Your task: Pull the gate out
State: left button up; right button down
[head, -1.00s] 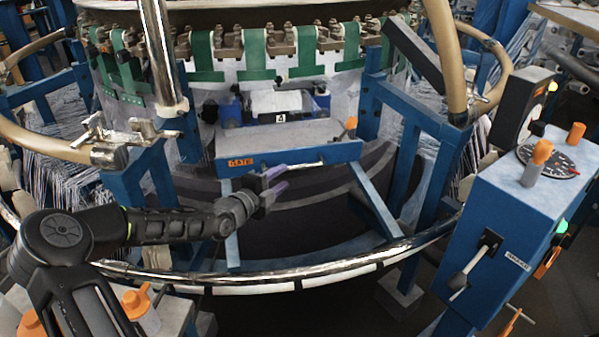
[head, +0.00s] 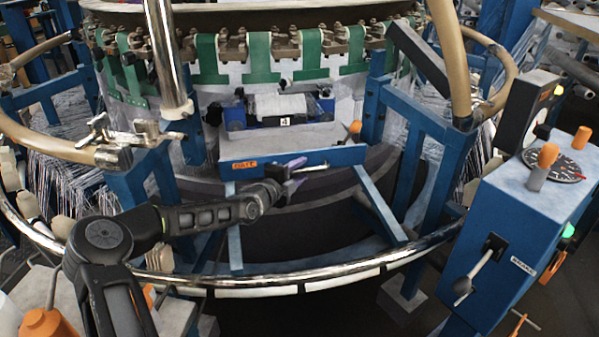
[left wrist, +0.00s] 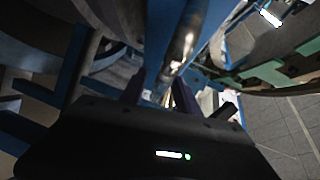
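The gate (head: 345,156) is a blue panel with an orange GATE label, at the front of the loom in the head view. A metal bar handle (head: 313,168) runs along its face. My left gripper (head: 299,173) is at the left part of this handle, its purple fingers spread apart. In the left wrist view the fingers (left wrist: 158,92) stand apart, with the shiny handle (left wrist: 180,50) ahead of and between them. Whether they touch it I cannot tell. My right gripper is not in view.
A curved chrome rail (head: 330,267) crosses below the gate. A blue control box (head: 520,225) with a lever and dial stands at the right. Blue frame posts flank the gate, and a roller unit (head: 280,106) sits behind it.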

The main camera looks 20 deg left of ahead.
pick_arm(q)
grip_shut()
dwell(0.4)
dwell(1.1)
